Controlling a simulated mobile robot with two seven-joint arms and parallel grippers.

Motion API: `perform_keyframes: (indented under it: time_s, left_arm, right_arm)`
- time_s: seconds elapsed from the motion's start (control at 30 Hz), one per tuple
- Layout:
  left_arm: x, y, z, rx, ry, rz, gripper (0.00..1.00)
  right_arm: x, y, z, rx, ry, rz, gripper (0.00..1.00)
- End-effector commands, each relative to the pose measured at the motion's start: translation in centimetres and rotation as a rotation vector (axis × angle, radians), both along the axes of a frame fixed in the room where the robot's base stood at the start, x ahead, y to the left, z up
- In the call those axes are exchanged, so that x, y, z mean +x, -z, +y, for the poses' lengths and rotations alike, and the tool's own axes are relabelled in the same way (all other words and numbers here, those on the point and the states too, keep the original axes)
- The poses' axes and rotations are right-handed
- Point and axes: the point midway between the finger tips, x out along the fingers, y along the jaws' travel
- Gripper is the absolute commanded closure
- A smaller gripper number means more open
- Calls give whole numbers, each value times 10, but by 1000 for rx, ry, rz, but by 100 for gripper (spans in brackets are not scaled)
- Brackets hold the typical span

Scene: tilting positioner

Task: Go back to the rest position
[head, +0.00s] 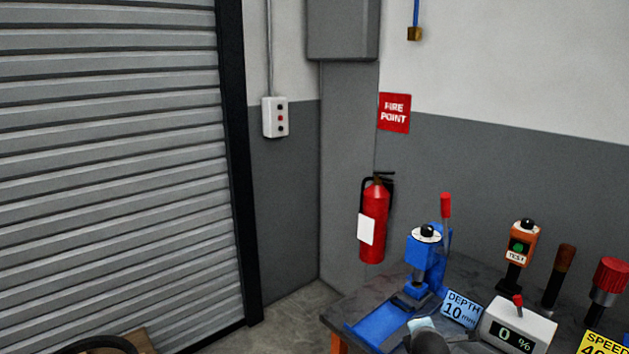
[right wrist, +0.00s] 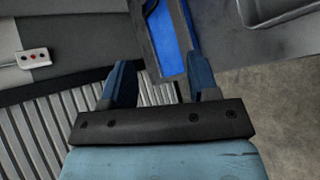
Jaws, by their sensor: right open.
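My right gripper (right wrist: 162,75) shows in the right wrist view, with its two dark blue fingers spread apart and nothing held between them. Beyond the fingers, a blue surface with a grey edge (right wrist: 172,40) shows at the top; I cannot tell whether it is near the fingertips. In the head view a dark rounded part with a pale blue patch at the bottom edge may be mine, but no gripper fingers can be made out there. My left gripper is in neither view.
A workbench (head: 346,312) at lower right bears a blue press (head: 420,262) with a red-tipped lever, a DEPTH sign (head: 461,309), a percent display (head: 517,326) and an orange TEST box (head: 522,243). A fire extinguisher (head: 374,222) hangs behind. A roller shutter (head: 110,170) fills the left.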

Motion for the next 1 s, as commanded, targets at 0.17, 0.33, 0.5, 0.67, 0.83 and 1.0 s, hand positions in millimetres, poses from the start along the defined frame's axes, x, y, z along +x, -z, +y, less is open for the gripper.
perform_keyframes:
  time_s: [0.17, 0.33, 0.5, 0.67, 0.83, 1.0]
  left_arm:
    - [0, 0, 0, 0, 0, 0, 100]
    - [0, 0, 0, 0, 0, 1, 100]
    - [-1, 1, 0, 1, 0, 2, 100]
    - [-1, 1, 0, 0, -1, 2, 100]
    - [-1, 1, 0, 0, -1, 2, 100]
    - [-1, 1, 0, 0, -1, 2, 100]
  right_arm:
    - [-94, 78, 17, 401, 109, -49, 45]
    - [-188, 123, 35, 810, 257, -63, 45]
    - [-283, 143, 51, 1212, 440, -45, 45]
    - [-346, 144, 61, 1491, 598, -21, 45]
    - [-375, 141, 65, 1631, 687, -7, 45]
    - [-378, 140, 66, 1653, 700, -5, 45]
